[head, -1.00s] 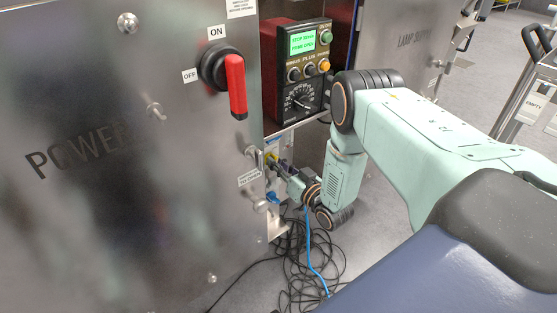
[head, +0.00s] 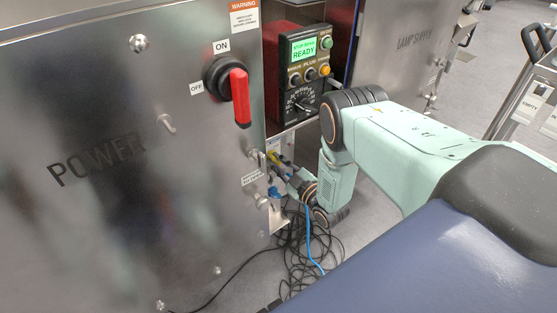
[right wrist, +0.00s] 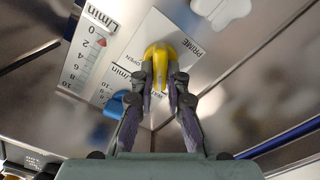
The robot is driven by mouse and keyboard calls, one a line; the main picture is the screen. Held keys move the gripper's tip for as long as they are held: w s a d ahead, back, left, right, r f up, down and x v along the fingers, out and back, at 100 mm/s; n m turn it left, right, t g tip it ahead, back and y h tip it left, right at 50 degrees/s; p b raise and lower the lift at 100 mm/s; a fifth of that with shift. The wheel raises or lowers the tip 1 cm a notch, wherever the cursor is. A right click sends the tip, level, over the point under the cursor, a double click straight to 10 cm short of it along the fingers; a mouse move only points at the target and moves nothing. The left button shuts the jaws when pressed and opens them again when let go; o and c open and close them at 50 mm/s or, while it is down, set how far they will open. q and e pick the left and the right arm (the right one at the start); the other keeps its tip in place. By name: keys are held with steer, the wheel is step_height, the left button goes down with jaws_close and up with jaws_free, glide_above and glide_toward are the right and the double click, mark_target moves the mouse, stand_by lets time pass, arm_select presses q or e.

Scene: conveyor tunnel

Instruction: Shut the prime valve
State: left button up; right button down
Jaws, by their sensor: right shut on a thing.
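The prime valve is a yellow handle (right wrist: 158,52) on a panel with a PRIME label, in the right wrist view. My right gripper (right wrist: 163,76) is shut on it, one finger on each side. The word OPEN is printed left of the handle; a second word close by its lower end is mostly hidden by the fingers. The control box (head: 303,62) above has a lit green display reading READY. My left gripper is not in view.
A blue knob (right wrist: 118,104) and a flow scale (right wrist: 88,50) are left of the handle. The POWER cabinet (head: 110,215) has a red-handled switch (head: 239,98). Black cables (head: 300,255) and a blue one lie on the floor below.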

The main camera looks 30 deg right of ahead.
steer(key=shift+n, duration=0.8)
steer(key=c, duration=1.3)
jaws_free()
steer(key=shift+c, duration=0.2)
steer(key=shift+s, duration=0.1)
steer(key=s, duration=1.1)
steer(key=shift+s+d, duration=0.4)
